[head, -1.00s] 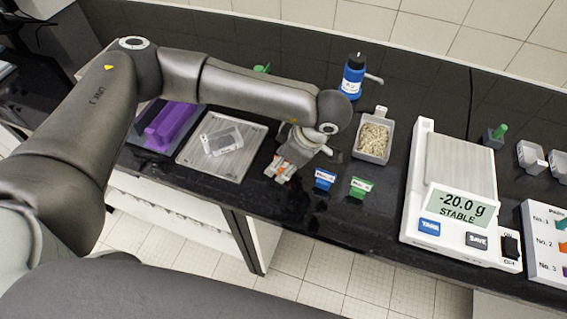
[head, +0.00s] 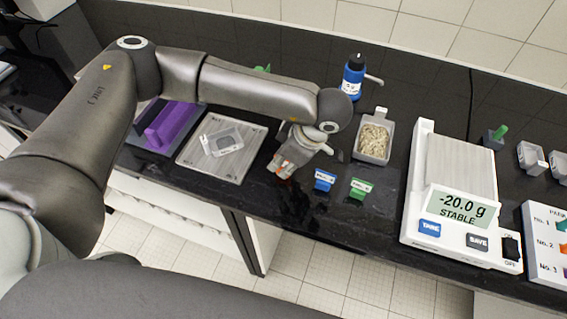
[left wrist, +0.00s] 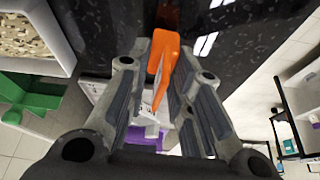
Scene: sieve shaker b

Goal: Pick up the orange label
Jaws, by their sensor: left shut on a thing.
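The orange label (left wrist: 166,58) is between the two fingers of my left gripper (left wrist: 168,75) in the left wrist view. It has an orange body and a pale printed face. My left gripper (head: 281,171) is shut on it over the black bench, right of the metal plate. In the head view only a small bit of orange shows at the fingertips; the fingers hide the rest. I cannot tell how far the label is above the bench. My right gripper is not in view.
A blue label (head: 324,180) and a green label (head: 360,188) stand just right of my left gripper. Behind are a tray of grains (head: 386,147) and a blue bottle (head: 353,76). The scale (head: 422,200) reads -20.0 g.

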